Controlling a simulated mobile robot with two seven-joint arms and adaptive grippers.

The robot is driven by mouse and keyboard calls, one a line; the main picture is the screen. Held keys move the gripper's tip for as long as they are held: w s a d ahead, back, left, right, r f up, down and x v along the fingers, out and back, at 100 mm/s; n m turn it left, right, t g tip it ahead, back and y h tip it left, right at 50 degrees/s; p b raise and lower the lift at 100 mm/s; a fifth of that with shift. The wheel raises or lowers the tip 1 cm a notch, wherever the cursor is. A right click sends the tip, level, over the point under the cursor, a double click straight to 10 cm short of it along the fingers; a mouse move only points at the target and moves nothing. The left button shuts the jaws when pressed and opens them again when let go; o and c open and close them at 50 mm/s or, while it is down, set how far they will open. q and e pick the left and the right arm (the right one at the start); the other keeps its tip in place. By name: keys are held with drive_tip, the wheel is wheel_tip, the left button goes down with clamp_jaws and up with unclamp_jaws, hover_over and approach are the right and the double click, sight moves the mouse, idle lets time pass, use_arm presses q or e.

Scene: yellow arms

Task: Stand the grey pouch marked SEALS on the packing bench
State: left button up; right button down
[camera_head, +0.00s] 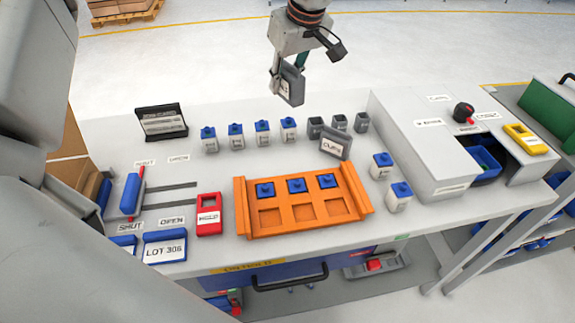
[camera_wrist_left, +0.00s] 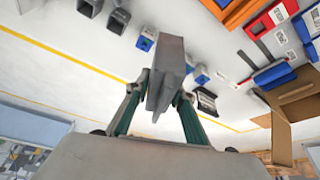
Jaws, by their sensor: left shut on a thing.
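My left gripper (camera_head: 287,70) is above the far side of the packing bench (camera_head: 215,185), shut on a grey pouch (camera_head: 292,86). The pouch is held clear of the bench top, slightly tilted, with a pale label edge showing; I cannot read its marking. In the left wrist view the pouch (camera_wrist_left: 168,70) sits between the two fingers (camera_wrist_left: 156,105). A second grey pouch (camera_head: 335,145), with a white label that seems to read CLIPS, stands tilted on the bench behind the orange tray. My right gripper is not in view.
An orange tray (camera_head: 243,215) with blue-topped pieces is at the front middle. Blue-capped bottles (camera_head: 236,137) and small grey cups (camera_head: 338,122) stand in a row behind. A black-framed card (camera_head: 162,122) is at left, a grey machine (camera_head: 425,150) at right. The far bench strip is partly clear.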

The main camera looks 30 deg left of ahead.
use_arm(q)
wheel_tip(320, 180, down, 20)
drive_tip(key=shift+r+b, duration=0.15)
drive_tip(key=shift+b, duration=0.25)
drive_tip(key=o, duration=1.1)
drive_tip(key=shift+o, duration=0.2)
drive_tip(key=v, duration=1.2)
